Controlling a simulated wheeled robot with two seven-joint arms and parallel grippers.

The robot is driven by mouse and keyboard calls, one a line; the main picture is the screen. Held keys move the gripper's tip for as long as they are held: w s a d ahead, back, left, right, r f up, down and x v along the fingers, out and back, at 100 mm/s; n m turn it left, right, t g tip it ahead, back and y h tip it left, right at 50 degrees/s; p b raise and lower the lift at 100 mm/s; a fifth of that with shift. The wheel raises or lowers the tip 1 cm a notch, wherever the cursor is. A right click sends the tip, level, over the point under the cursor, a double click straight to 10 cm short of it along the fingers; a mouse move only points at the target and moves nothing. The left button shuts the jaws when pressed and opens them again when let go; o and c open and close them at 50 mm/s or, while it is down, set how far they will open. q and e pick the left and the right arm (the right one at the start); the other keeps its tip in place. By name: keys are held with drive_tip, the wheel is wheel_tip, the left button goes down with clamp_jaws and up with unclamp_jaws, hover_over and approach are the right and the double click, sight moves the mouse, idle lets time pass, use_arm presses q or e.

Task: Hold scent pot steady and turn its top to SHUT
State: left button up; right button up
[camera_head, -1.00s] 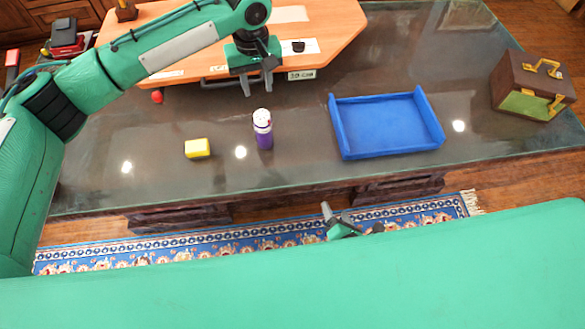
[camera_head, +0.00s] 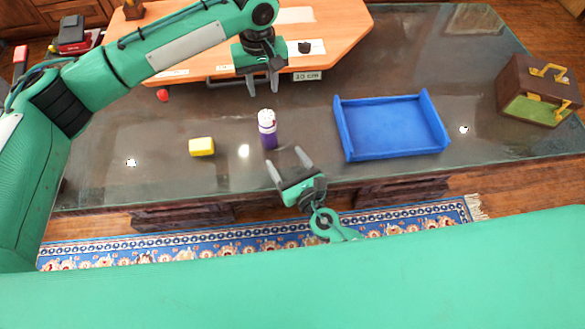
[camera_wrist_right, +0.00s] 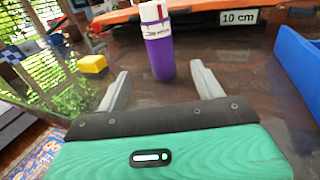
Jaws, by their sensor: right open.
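The scent pot (camera_head: 269,140) stands upright on the dark glossy table, with a purple body and a white top bearing a small red mark. It also shows in the right wrist view (camera_wrist_right: 159,58), beyond and between my finger tips, with lettering too small to read. My right gripper (camera_head: 286,160) is open and empty, just in front of the pot and a little to its right, not touching it. My left gripper (camera_head: 263,90) is open and empty, pointing down above and behind the pot.
A yellow block (camera_head: 201,147) lies left of the pot, and a blue tray (camera_head: 392,153) lies to the right. An orange board (camera_head: 340,35) with a "10 cm" label (camera_head: 307,76) is behind. A small red ball (camera_head: 162,95) and a brown-green case (camera_head: 537,90) are farther out.

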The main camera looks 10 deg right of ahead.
sight(272, 138)
drive_tip(key=x, duration=1.1)
drive_tip(key=shift+d, duration=0.1)
